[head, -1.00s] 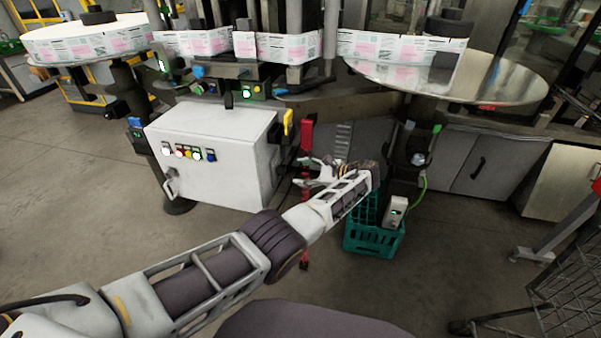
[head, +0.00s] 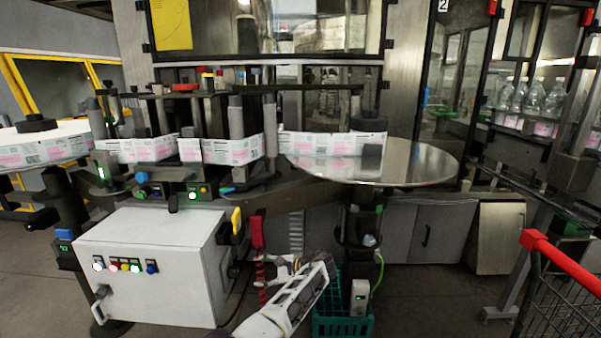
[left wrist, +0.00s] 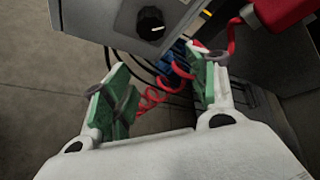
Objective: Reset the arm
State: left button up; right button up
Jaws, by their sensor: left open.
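My left gripper (head: 272,268) is low in the middle of the head view, to the right of the white control box (head: 150,262). In the left wrist view the same gripper (left wrist: 160,98) has its two green-padded fingers wide apart with nothing held between them. A red coiled cord (left wrist: 165,88) shows beyond and between the fingers. A grey box face with a black knob (left wrist: 150,23) is just above the fingers. My right gripper is in neither view.
A teal crate (head: 343,325) stands on the floor right of my left forearm. A round steel table (head: 420,165) and the label web (head: 230,150) are above. A red-handled cart (head: 555,255) stands at right. A red device (left wrist: 280,15) is near the right finger.

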pick_arm(q)
jog(key=w+d+r+n+t+h, duration=0.3)
jog(key=w+d+r+h, duration=0.1)
jog(key=d+r+h, duration=0.25)
jog(key=w+d+r+n+t+h, duration=0.2)
jog(key=w+d+r+n+h, duration=0.15)
jog(key=d+r+h, duration=0.35)
jog(key=s+a+f+n+g, duration=0.1)
jog(key=s+a+f, duration=0.4)
jog(key=s+f, duration=0.4)
jog(key=s+a+f+n+g, duration=0.1)
jog(key=s+a+f, duration=0.55)
jog(key=f, duration=0.35)
jog(key=s+a+f+n+g, duration=0.1)
jog(key=s+a+f, duration=0.4)
jog(key=s+f, duration=0.4)
jog(key=s+a+f+g, duration=0.2)
jog(key=s+f, duration=0.8)
jog(key=s, duration=0.3)
jog(key=s+a+f+g+p, duration=0.1)
jog(key=s+a+f+g, duration=0.1)
jog(key=s+f, duration=0.8)
jog(key=s+g, duration=0.1)
jog(key=s, duration=0.3)
jog(key=shift+a+f, duration=0.15)
jog(key=shift+f, duration=0.1)
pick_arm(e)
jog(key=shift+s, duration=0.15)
